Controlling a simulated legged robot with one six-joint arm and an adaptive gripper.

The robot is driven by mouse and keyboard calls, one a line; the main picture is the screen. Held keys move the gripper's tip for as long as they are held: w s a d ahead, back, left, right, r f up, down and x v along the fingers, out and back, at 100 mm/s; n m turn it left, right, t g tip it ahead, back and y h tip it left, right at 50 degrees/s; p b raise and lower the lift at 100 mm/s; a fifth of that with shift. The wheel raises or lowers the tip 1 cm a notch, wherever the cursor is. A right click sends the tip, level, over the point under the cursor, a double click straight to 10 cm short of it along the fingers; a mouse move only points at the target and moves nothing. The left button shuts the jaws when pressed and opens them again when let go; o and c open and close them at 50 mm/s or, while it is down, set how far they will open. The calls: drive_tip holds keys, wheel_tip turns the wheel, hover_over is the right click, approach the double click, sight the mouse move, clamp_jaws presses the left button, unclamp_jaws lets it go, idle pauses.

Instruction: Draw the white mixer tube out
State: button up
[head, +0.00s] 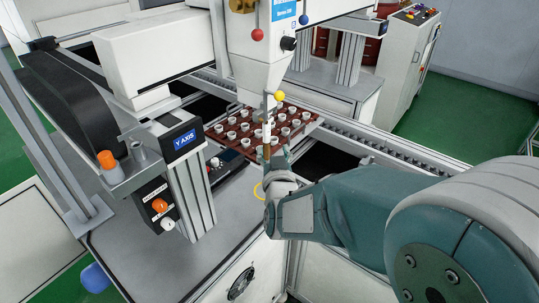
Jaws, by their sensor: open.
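The white dispensing head (262,60) hangs over the conveyor, with red, blue and yellow ball knobs on it. My wrist hides part of the area below.
A brown tray (214,135) with rows of white cups lies behind the gripper. A grey post marked Y AXIS (190,175) stands to the left. An orange-capped bottle (109,166) and a metal cup sit on a shelf farther left. The grey bench top (135,250) is mostly clear.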

sight(269, 133)
drive_tip(key=w+a, duration=0.1)
drive_tip(key=w, duration=0.4)
drive_tip(key=w+a, duration=0.1)
drive_tip(key=w, duration=0.2)
drive_tip(key=shift+w+a+f, duration=0.1)
drive_tip(key=shift+w+a, duration=0.2)
drive_tip(key=shift+w+d, duration=0.1)
drive_tip(key=shift+d, duration=0.6)
drive_tip(key=shift+a, duration=0.1)
drive_tip(key=c, duration=0.6)
drive_tip(key=shift+a, duration=0.2)
clamp_jaws()
drive_tip(key=shift+a, duration=0.25)
drive_tip(key=shift+d, duration=0.1)
